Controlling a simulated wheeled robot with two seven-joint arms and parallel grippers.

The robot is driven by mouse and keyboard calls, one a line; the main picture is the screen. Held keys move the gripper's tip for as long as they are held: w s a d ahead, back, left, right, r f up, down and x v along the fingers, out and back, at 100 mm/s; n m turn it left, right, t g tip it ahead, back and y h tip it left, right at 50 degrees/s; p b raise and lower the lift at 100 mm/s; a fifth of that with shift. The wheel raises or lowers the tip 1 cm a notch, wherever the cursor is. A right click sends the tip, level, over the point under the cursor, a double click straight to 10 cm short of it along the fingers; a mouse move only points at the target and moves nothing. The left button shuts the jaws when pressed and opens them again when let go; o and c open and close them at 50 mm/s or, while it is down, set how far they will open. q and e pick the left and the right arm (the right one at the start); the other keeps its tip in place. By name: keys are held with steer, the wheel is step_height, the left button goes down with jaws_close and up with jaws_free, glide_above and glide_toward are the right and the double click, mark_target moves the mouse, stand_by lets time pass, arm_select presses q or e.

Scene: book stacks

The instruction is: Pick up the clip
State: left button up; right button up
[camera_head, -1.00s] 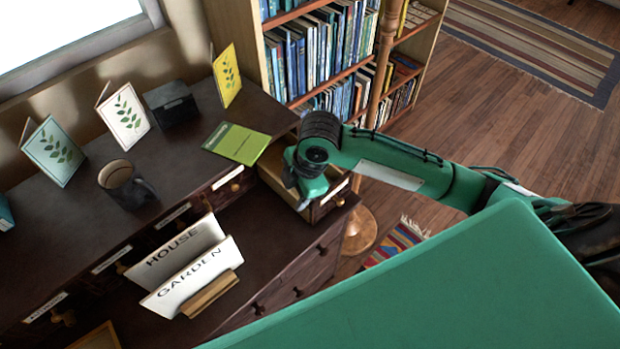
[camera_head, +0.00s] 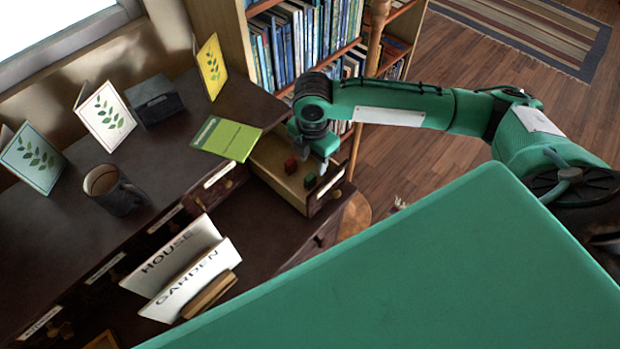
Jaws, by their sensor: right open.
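An open drawer (camera_head: 268,164) juts from the right end of the dark desk. Inside it are a small red block (camera_head: 291,165) and a small green block (camera_head: 310,180). I cannot make out a clip for certain; one may be too small to tell or hidden by the gripper. My right gripper (camera_head: 314,160) is open and points down over the back right part of the drawer, close to both blocks. It holds nothing that I can see. My left gripper is not in view.
A green booklet (camera_head: 226,138) lies beside the drawer. A dark mug (camera_head: 118,193), a dark box (camera_head: 155,99) and leaf cards (camera_head: 104,115) stand on the desk's upper level. HOUSE and GARDEN files (camera_head: 195,278) stand on the lower surface. A bookcase (camera_head: 232,52) rises behind.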

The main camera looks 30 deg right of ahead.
mark_target(310, 176)
steer(key=shift+w+a+f+p, duration=0.1)
steer(key=shift+w+f+p, duration=0.05)
steer(key=shift+f, duration=1.5)
steer(key=shift+w+a+f+p, duration=0.1)
steer(key=shift+f+p, duration=0.05)
steer(key=shift+f, duration=1.5)
jaws_close()
